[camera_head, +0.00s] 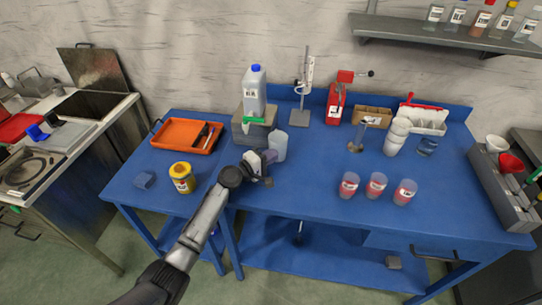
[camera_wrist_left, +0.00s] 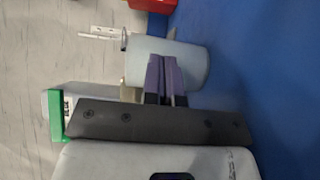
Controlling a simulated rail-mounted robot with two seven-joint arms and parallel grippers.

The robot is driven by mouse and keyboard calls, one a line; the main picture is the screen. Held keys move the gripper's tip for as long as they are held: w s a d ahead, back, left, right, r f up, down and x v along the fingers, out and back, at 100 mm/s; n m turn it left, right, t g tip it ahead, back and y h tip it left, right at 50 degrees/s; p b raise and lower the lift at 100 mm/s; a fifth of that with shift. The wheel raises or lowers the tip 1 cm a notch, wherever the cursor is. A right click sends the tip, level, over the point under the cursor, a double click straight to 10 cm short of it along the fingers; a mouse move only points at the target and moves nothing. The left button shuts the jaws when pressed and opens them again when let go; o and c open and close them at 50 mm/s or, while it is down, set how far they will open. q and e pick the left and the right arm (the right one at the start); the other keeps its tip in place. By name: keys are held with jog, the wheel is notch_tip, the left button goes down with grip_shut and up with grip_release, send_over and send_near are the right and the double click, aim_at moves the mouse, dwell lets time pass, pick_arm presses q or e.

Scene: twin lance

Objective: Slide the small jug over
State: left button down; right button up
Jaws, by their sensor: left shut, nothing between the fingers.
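The small jug (camera_head: 278,146) is pale and translucent and stands upright on the blue bench, right of the grey box stand. It also shows in the left wrist view (camera_wrist_left: 193,65), lying sideways in that picture, beyond my fingers. My left gripper (camera_head: 267,166) is low over the bench, just in front of the jug at its lower left. Its purple fingers (camera_wrist_left: 163,62) are shut with nothing between them and overlap the jug's near side in the wrist view. I cannot tell whether they touch it. My right gripper is in neither view.
A large jug (camera_head: 255,92) stands on the grey box (camera_head: 241,130) behind my gripper. An orange tray (camera_head: 172,146) and a yellow jar (camera_head: 182,178) are to the left. Three red-filled cups (camera_head: 376,185) stand to the right. The bench between jug and cups is clear.

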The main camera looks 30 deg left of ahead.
pick_arm(q)
jog(key=shift+a, duration=0.1)
jog(key=shift+s+a+f, duration=0.1)
jog(key=shift+s+a, duration=0.1)
jog(key=shift+a, duration=0.1)
jog(key=shift+s+a+f+b, duration=0.1)
jog(key=shift+s+a+b, duration=0.3)
jog(key=shift+a, duration=0.25)
jog(key=shift+s+a+b, duration=0.25)
jog(key=shift+a+b, duration=0.15)
jog(key=shift+a, duration=0.2)
jog(key=p+v, duration=0.1)
jog(key=v, duration=0.7)
jog(key=shift+s+a+p, duration=0.25)
jog(key=shift+s+p, duration=0.05)
jog(key=shift+p, duration=0.05)
jog(key=shift+v, duration=0.8)
jog(key=c, duration=1.8)
grip_release()
